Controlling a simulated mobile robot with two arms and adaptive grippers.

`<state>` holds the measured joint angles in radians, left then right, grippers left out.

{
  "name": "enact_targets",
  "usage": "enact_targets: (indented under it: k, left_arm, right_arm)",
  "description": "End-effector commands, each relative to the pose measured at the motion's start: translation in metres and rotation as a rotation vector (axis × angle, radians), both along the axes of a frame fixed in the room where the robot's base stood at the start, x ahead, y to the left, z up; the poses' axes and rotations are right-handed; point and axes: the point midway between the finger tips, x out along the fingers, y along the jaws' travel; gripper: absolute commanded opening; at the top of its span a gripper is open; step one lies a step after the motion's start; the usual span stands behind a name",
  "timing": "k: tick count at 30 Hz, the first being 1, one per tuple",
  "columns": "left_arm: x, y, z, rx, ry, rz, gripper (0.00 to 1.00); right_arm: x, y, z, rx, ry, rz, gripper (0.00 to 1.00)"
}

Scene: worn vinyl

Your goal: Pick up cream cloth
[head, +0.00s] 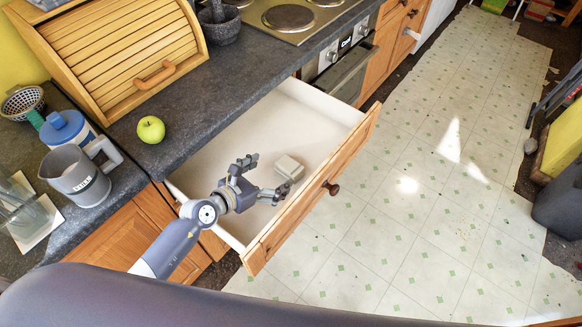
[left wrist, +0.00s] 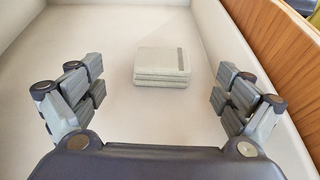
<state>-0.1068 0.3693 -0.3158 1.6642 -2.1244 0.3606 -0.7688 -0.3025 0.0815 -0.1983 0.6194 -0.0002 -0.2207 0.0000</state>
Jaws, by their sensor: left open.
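The cream cloth (head: 289,167) lies folded in a small stacked square on the floor of the open drawer (head: 258,258). In the left wrist view the cloth (left wrist: 162,66) sits ahead of my left gripper, centred between its fingers but beyond them. My left gripper (head: 262,176) is open and empty over the drawer. Its two fingers are spread wide in the left wrist view (left wrist: 160,95). The cloth is apart from both fingers. My right gripper is not in view.
The drawer's wooden front and white side walls bound the space around the cloth. A green apple (head: 151,130), a grey measuring jug (head: 76,175) and a wooden bread box (head: 115,50) stand on the dark counter. The drawer floor around the cloth is bare.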

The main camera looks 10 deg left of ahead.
Motion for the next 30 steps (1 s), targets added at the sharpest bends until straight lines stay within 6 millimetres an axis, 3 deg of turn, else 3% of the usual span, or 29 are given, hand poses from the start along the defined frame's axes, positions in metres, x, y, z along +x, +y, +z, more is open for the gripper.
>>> enact_targets:
  k: [3, 5, 16, 21, 29, 30]
  left_arm:
    - [0.012, -0.008, -0.006, -0.003, -0.001, 0.001, 0.94]
    - [0.015, -0.01, -0.007, -0.002, -0.001, 0.002, 0.94]
    - [0.041, -0.031, -0.028, -0.003, -0.002, 0.002, 0.94]
    - [0.052, -0.038, -0.033, -0.003, -0.002, 0.002, 0.94]
    - [0.053, -0.039, -0.034, -0.003, 0.0, 0.002, 0.94]
    - [0.053, -0.039, -0.034, -0.003, 0.0, 0.002, 0.85]
  right_arm:
    - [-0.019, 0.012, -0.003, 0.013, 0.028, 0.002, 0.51]
    - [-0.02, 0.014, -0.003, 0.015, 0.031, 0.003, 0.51]
    - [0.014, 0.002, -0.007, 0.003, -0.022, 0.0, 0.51]
    - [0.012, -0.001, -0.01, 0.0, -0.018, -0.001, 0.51]
    - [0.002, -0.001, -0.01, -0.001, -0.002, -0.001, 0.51]
    - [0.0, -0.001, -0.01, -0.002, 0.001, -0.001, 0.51]
